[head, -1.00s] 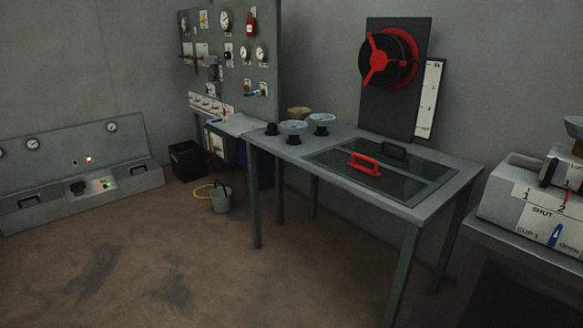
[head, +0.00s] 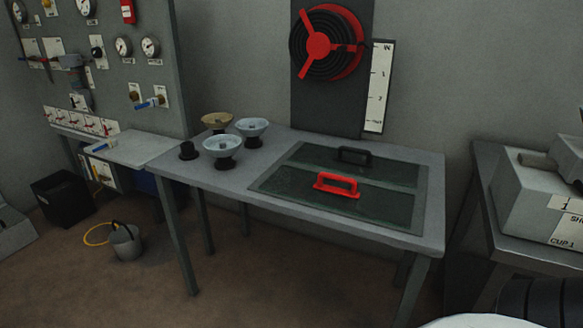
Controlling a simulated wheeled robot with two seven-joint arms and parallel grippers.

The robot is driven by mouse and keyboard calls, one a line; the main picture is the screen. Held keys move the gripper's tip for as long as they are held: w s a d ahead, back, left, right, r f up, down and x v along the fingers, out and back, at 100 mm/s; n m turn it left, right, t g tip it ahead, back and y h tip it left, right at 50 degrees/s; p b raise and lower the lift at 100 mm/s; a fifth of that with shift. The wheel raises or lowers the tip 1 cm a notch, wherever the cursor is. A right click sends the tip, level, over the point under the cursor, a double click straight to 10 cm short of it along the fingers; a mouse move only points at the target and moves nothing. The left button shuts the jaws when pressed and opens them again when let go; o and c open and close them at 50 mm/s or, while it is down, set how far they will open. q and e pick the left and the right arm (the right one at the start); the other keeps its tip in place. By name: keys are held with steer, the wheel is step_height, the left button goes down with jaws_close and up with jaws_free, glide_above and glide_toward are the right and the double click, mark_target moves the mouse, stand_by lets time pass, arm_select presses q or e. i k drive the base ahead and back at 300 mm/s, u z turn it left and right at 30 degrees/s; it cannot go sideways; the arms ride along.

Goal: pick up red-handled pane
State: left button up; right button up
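The red-handled pane (head: 300,199) lies flat in the nearer half of a frame on the grey table. Neither of my grippers shows in the head view.
The grey table (head: 420,243) also holds several small bowls and cups, such as a blue bowl (head: 222,146), at its left. A grey box (head: 530,195) sits on a side table at right.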

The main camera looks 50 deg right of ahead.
mark_target(340, 193)
steer(key=i, duration=2.45)
steer(key=z, duration=1.3)
